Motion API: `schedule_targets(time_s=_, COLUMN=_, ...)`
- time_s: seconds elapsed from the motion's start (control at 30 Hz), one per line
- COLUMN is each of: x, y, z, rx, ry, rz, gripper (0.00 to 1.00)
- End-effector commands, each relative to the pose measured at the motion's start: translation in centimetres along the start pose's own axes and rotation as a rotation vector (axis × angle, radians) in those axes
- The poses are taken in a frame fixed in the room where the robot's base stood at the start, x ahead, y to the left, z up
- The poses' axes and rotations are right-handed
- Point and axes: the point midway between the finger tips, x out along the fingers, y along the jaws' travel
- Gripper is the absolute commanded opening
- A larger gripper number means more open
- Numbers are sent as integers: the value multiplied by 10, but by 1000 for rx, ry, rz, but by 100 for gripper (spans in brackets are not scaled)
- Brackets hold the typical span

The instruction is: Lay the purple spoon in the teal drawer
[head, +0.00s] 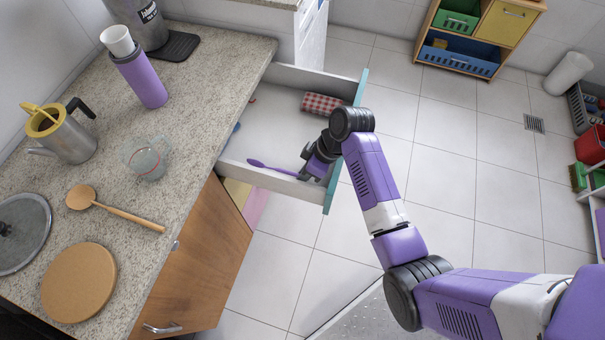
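The purple spoon (272,168) is inside the pulled-out drawer with the teal front (329,196), low near the drawer's near side wall. Its bowl points left and its handle runs right to my gripper (304,174). My gripper is down inside the drawer, close to the teal front, with its fingers at the handle end. The fingers are small and dark here, so I cannot tell whether they grip the handle or are apart from it. I also cannot tell whether the spoon rests on the drawer floor.
A red checked cloth (323,104) lies at the drawer's far right corner. The drawer's middle (275,125) is clear.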

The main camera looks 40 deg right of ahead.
Motion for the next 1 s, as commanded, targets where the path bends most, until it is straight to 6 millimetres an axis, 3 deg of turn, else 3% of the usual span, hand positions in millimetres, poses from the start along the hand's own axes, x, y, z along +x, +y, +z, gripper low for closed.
schedule_targets(time_s=0.07, x=0, y=0, z=0, rx=0, ry=0, rz=0, gripper=0)
schedule_targets(time_s=0.1, x=0, y=0, z=0, rx=0, ry=0, rz=0, gripper=19)
schedule_targets(time_s=0.2, x=0, y=0, z=0, rx=0, ry=0, rz=0, gripper=39)
schedule_targets(time_s=0.57, x=-3, y=0, z=0, rx=0, ry=1, rz=1, gripper=39)
schedule_targets(time_s=1.0, x=-65, y=1, z=0, rx=0, ry=1, rz=2, gripper=39)
